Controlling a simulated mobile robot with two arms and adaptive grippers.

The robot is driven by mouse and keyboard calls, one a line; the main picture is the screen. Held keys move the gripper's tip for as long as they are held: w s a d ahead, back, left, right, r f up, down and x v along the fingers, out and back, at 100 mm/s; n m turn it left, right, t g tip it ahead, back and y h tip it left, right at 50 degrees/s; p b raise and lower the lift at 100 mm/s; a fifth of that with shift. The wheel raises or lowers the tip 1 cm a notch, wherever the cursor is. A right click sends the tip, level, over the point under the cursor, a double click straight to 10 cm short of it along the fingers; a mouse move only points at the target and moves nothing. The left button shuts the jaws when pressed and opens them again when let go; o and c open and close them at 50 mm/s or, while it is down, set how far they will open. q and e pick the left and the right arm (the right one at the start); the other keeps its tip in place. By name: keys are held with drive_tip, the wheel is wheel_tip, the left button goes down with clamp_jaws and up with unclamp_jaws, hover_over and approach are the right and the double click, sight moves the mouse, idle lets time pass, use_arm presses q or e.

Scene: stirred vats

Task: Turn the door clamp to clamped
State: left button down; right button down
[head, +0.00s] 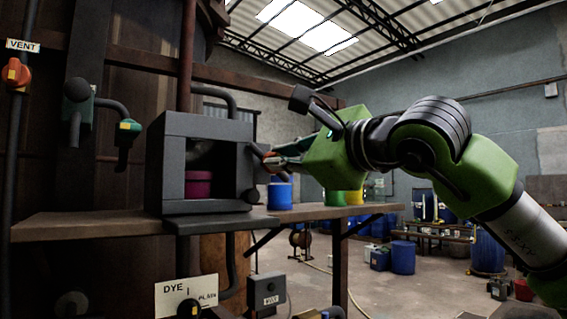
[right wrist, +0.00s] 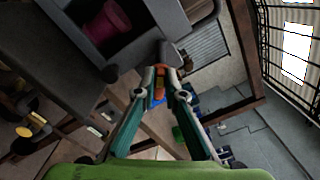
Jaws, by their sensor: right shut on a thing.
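The door clamp (right wrist: 160,78) shows as a small orange-red handle on a grey mount at the side of the grey box (head: 163,170). My right gripper (head: 273,160) reaches in from the right and is shut on this handle. In the right wrist view its two teal fingers (right wrist: 161,88) close around the orange handle, one on each side. The handle's exact angle is hard to read because the fingers cover part of it. The box front looks open or see-through, with a magenta pot (head: 198,185) inside. My left gripper is not in view.
The box stands on a brown shelf (head: 100,222). A blue container (head: 280,196) stands just right of it, below my right gripper. A vent valve (head: 16,73) with an orange handle is at far left. A DYE sign (head: 185,296) hangs below the shelf.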

drive_tip(key=shift+s+a+f+n, duration=0.1)
drive_tip(key=shift+f+n, duration=0.1)
drive_tip(key=shift+n, duration=1.65)
drive_tip(key=shift+f+n, duration=0.15)
drive_tip(key=shift+n, duration=1.7)
drive_tip(key=c, duration=2.1)
unclamp_jaws()
drive_tip(key=v, duration=1.2)
